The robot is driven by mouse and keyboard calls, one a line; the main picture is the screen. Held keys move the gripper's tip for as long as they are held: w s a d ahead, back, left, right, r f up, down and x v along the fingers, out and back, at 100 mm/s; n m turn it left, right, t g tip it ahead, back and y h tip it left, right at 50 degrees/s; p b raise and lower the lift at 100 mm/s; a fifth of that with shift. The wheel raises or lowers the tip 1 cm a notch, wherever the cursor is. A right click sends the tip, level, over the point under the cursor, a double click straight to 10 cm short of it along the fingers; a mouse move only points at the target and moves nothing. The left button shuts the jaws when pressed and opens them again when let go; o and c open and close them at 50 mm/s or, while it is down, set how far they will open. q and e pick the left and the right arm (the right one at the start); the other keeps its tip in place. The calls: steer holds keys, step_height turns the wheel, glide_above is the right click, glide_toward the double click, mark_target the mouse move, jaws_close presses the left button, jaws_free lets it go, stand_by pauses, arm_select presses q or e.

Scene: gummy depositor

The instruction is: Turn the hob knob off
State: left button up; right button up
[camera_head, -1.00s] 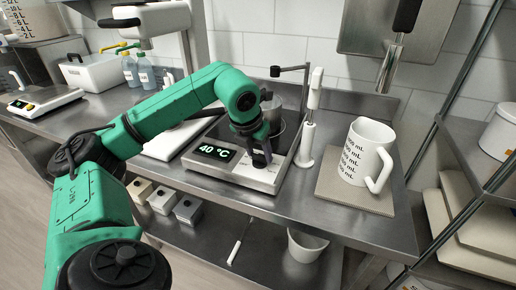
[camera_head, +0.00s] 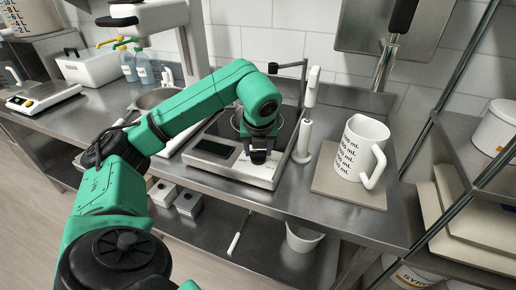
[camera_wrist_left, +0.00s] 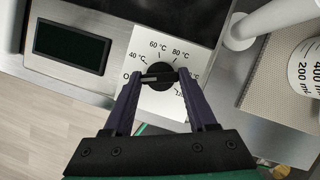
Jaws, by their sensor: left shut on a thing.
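The hob (camera_head: 262,176) stands on the steel counter, with a dark display (camera_head: 213,148) on its front panel. The black hob knob (camera_wrist_left: 161,84) shows in the left wrist view, ringed by temperature marks. Its white pointer line points left, toward the O mark. My left gripper (camera_wrist_left: 160,76) is shut on the knob, one finger on each side. In the head view my left gripper (camera_head: 258,157) is at the hob's front panel and hides the knob. My right gripper is not in view.
A white measuring jug (camera_head: 358,152) stands on a beige mat (camera_head: 340,190) right of the hob. A white upright stirrer or thermometer-like tool (camera_head: 305,130) stands close beside the hob. A lower shelf runs below.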

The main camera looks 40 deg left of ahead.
arm_select(q)
steer(key=o, duration=1.4)
steer(key=shift+c, duration=0.2)
steer(key=p+v, duration=0.5)
steer(key=v, duration=0.9)
steer(key=shift+r+p, duration=0.25)
steer(key=shift+p, duration=0.15)
steer(key=shift+s, duration=0.15)
